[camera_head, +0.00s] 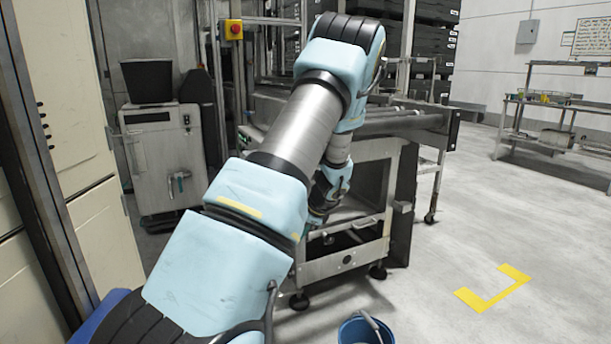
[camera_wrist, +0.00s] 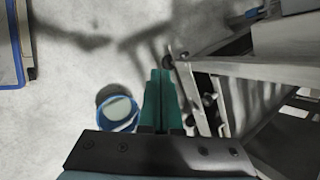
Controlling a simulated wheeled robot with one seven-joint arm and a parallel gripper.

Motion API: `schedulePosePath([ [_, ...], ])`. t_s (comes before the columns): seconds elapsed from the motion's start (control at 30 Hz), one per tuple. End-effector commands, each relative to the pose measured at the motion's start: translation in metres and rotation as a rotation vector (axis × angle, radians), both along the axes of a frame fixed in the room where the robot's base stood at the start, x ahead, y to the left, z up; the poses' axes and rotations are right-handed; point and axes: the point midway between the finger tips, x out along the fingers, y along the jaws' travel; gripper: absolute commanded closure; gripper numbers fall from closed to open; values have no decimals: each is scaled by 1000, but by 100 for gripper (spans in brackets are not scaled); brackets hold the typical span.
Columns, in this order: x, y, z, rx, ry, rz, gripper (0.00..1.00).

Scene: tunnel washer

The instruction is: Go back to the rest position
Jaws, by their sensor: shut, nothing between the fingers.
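My light-blue arm reaches forward across the middle of the head view, with its far end in front of the metal washer frame (camera_head: 345,262). The wrist end hangs down near the frame's open bay, and the fingertips are hidden there. In the wrist view my gripper (camera_wrist: 160,75) shows as two green fingers side by side, shut with nothing between them. The fingers point over the floor, between a blue bucket (camera_wrist: 117,112) on the left and the metal frame legs (camera_wrist: 190,85) on the right.
The blue bucket stands on the floor in the head view (camera_head: 366,330), near the bottom edge. A grey cabinet (camera_head: 165,160) with a black bin (camera_head: 148,82) stands at the back left. A metal shelf table (camera_head: 560,130) is at the right. The floor around the yellow corner mark (camera_head: 492,288) is clear.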

Motion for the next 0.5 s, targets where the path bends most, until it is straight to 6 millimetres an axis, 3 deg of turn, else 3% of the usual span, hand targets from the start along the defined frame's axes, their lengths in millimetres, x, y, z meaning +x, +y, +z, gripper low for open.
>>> schedulePosePath([
  [0.03,-18,12,17,-71,-7,114,100],
  [0.2,-83,36,58,-276,-22,480,100],
  [0.5,-198,53,111,-543,-39,1032,100],
])
